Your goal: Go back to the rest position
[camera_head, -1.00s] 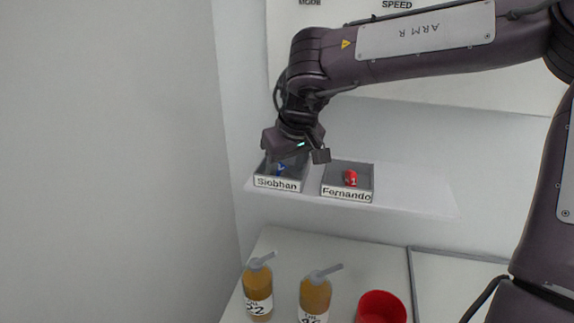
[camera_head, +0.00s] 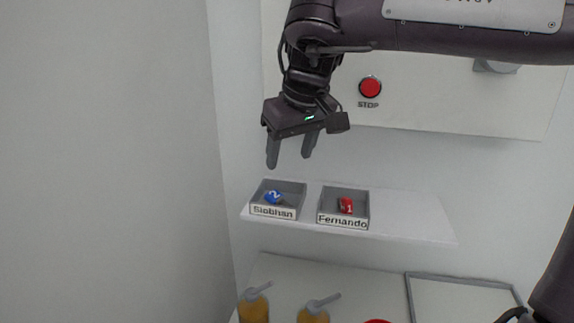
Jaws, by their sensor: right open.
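My right gripper (camera_head: 290,151) hangs above the wall shelf with its two fingers pointing down, apart and empty. It is clear of the tray labelled Siobhan (camera_head: 273,212), which lies below it. A blue piece marked 2 (camera_head: 273,197) lies in that tray. A red piece marked 1 (camera_head: 346,205) lies in the tray labelled Fernando (camera_head: 342,221), just to the right. My left gripper is not in view.
The white shelf (camera_head: 415,217) has free room on its right. A panel with a red STOP button (camera_head: 370,87) is on the wall behind my right arm. Below are two amber pump bottles (camera_head: 254,307) (camera_head: 313,315) and a red container (camera_head: 377,321), cut off by the frame.

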